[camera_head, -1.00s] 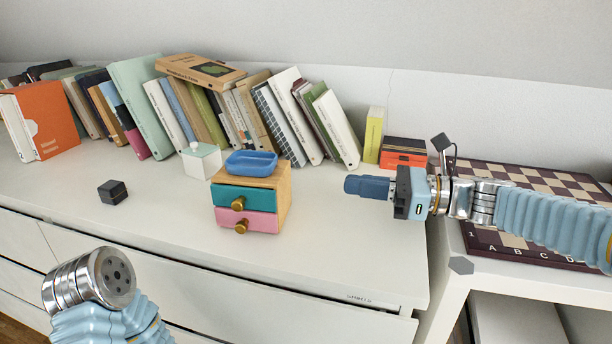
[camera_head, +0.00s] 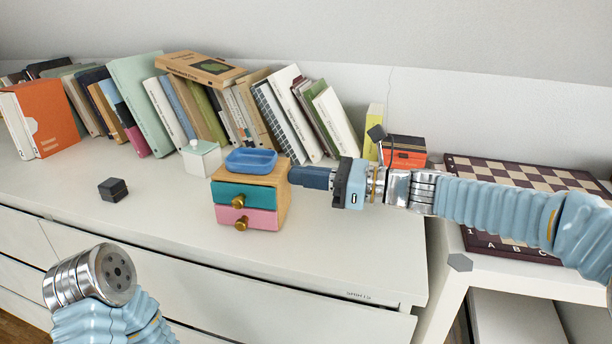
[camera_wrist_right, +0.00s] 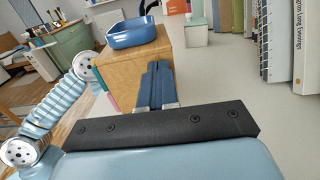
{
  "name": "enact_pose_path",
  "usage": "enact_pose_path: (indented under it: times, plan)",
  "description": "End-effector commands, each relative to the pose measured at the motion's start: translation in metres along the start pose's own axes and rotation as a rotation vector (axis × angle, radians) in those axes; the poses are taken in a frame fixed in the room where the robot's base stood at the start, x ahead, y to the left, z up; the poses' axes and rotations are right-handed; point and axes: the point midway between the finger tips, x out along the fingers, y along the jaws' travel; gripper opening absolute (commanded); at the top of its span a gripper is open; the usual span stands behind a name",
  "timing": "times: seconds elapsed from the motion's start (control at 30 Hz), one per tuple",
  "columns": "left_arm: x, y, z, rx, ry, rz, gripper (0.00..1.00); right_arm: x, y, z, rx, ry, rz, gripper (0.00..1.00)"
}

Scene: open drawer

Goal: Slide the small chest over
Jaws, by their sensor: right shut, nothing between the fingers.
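The small wooden chest (camera_head: 285,195) stands on the white dresser top, with a teal drawer (camera_head: 243,196) above a pink drawer (camera_head: 262,219), both with brass knobs and both closed. A blue tray (camera_head: 251,160) sits on top of it. My right gripper (camera_head: 293,177) is shut and empty, its blue fingertips at the chest's right side. In the right wrist view the fingers (camera_wrist_right: 155,75) point at the wooden side of the chest (camera_wrist_right: 128,72); they look touching or nearly so. My left arm shows at the bottom left, but its gripper fingers are not seen.
A white box (camera_head: 202,158) stands just behind and left of the chest. A dark cube (camera_head: 113,190) lies farther left. Books (camera_head: 230,110) line the back. The dresser top between chest and cube is clear. A chessboard (camera_head: 500,240) lies at right.

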Motion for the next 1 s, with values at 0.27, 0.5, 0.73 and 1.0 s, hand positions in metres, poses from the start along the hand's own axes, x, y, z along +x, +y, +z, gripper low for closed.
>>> enact_pose_path:
  times: [0.27,0.5,0.73,1.0]
  plan:
    - [-0.006,0.004,0.001,0.002,-0.003,0.003,0.0,0.058,0.002,0.001,0.002,0.0,0.009,0.0]
    - [-0.013,0.009,0.002,0.006,-0.007,0.006,0.0,0.131,0.002,0.001,0.002,0.0,0.008,0.0]
    - [-0.019,0.014,0.004,0.009,-0.011,0.01,0.0,0.179,0.001,0.001,0.001,0.0,0.005,0.0]
    - [-0.018,0.013,0.004,0.009,-0.011,0.01,0.0,0.176,0.0,0.0,0.0,0.0,0.002,0.0]
